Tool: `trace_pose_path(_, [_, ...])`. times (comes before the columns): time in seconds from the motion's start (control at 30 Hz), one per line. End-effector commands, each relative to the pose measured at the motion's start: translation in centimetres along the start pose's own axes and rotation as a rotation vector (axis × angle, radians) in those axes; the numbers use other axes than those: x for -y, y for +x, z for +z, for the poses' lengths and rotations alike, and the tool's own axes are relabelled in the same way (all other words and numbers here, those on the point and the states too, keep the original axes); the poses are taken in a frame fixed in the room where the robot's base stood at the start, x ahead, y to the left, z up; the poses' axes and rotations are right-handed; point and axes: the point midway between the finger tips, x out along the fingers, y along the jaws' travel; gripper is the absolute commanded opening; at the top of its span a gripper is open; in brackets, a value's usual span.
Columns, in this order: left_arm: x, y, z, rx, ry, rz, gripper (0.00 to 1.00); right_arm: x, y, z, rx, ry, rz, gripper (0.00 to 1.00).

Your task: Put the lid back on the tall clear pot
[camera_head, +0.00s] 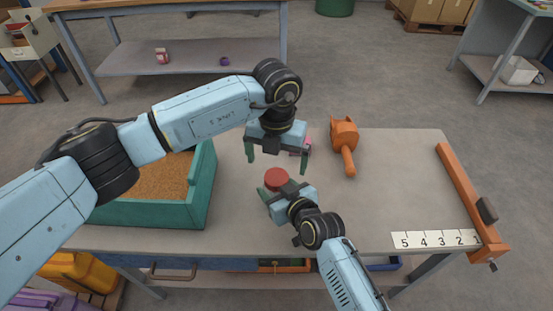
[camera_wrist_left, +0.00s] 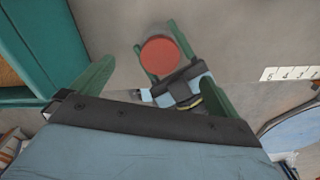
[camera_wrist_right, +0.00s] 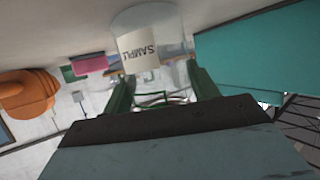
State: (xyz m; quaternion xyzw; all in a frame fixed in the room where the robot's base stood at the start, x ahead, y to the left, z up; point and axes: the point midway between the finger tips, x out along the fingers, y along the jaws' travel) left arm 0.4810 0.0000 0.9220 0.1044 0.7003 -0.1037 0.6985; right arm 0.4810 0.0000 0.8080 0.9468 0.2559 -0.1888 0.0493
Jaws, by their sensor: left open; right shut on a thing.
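The tall clear pot (camera_wrist_right: 150,45) with a SAMPLE label stands between the fingers of my right gripper (camera_wrist_right: 160,84), which is shut on it. A round red lid (camera_head: 277,178) shows at the top of the pot in the head view, and also in the left wrist view (camera_wrist_left: 160,55). Whether the lid is fully seated cannot be told, since the pot's rim is hidden. My left gripper (camera_head: 277,164) is open and empty, just beyond and above the lid, fingers spread apart and pointing down.
A teal bin (camera_head: 206,190) of brown grain stands at the left. An orange rail (camera_head: 460,190) and a numbered scale (camera_head: 430,240) edge the table's right. The table's right middle is clear.

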Motion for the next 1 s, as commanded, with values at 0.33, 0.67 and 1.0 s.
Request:
trace_pose_path(0.33, [0.0,-7.1,0.1,0.005,0.000,0.001,1.00,0.0,0.0,0.1,0.001,0.000,0.000,0.00])
trace_pose_path(0.67, [0.0,-11.1,0.0,0.002,0.000,0.001,1.00,0.0,0.0,0.0,0.001,0.000,0.000,0.00])
trace_pose_path(1.0, [0.0,-11.3,0.0,0.001,0.000,0.001,1.00,0.0,0.0,0.0,0.001,0.000,0.000,0.62])
